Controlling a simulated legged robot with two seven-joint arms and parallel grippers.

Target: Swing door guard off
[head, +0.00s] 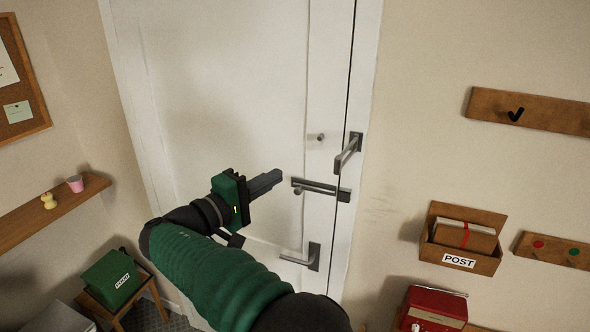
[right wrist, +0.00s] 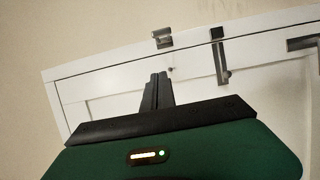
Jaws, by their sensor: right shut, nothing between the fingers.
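The door guard (head: 349,151) is a grey metal arm fixed on the frame at the right of the white door (head: 215,90). It seems to stand out from the frame, and a small round stud (head: 320,137) sits on the door to its left. The guard also shows in the right wrist view (right wrist: 163,38), with the stud (right wrist: 171,69) near it. My right gripper (head: 278,177) is shut and empty, in front of the door, left of and lower than the guard, apart from it. Its fingers show in the right wrist view (right wrist: 158,88). My left gripper is out of view.
Below the guard, a metal bar with a knob (head: 325,189) crosses the door gap. A lever handle (head: 314,257) sits lower. A POST holder (head: 462,245) and red box (head: 435,309) are at right; a shelf (head: 40,215) and green box (head: 112,279) at left.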

